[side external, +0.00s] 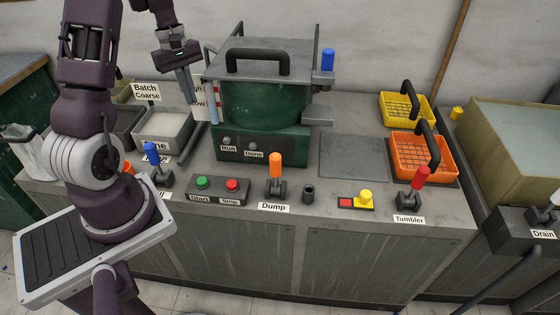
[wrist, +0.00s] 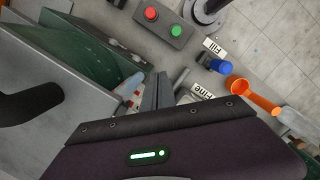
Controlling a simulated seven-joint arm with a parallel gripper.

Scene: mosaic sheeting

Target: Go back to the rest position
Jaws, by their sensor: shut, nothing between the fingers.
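My gripper (side external: 190,98) hangs fingers-down just left of the green drum machine (side external: 262,105), above the counter. Its fingers are shut and empty. In the wrist view the closed fingers (wrist: 157,78) show beside the machine's side, with counter below them. They look close to the machine and its level gauge, but I cannot tell the exact gap. The rest position itself is not marked in these views.
The machine has a lid with a black handle (side external: 258,55). A grey bin (side external: 165,130) and a blue-knobbed Fill lever (side external: 152,155) stand left. Start and Stop buttons (side external: 217,190), the orange Dump lever (side external: 275,165) and the red Tumbler lever (side external: 420,178) line the front. Yellow (side external: 407,107) and orange (side external: 422,157) baskets stand right.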

